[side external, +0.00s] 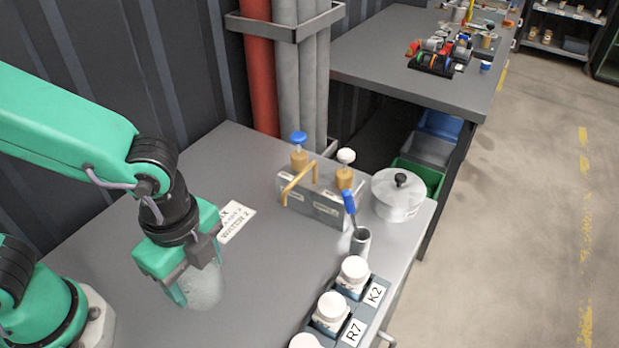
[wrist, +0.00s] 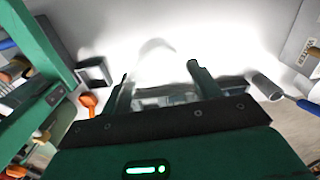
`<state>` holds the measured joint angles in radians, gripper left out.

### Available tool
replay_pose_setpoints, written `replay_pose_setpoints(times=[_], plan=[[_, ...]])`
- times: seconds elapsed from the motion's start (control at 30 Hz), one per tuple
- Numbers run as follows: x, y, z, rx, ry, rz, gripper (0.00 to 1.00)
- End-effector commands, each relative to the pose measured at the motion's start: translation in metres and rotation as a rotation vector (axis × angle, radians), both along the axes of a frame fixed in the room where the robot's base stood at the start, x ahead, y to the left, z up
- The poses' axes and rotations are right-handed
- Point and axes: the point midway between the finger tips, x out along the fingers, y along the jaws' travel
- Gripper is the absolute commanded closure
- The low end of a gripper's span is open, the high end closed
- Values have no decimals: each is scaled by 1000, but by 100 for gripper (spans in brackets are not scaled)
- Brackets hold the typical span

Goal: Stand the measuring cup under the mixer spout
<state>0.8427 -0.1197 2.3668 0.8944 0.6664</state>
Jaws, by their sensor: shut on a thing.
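My gripper (side external: 193,273) is shut on the clear measuring cup (side external: 206,290), over the left part of the grey bench. The cup looks upright, but I cannot tell whether its base touches the bench. In the wrist view the fingers (wrist: 160,82) stand either side of the pale, see-through cup (wrist: 155,58).
A printed card (side external: 236,221) lies just behind my gripper. A small grey holder (side external: 360,242) has a blue-handled tool in it. A rack of white-capped jars (side external: 331,313) lines the front edge. The bench middle is clear.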

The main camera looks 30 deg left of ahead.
Motion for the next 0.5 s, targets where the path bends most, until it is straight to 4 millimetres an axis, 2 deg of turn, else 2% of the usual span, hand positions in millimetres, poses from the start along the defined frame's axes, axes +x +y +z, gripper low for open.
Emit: replay_pose_setpoints(times=[0.2, 0.5], plan=[[-11, -2, -3, 0, 0, -61, 60], [-7, 1, -6, 0, 0, -60, 60]])
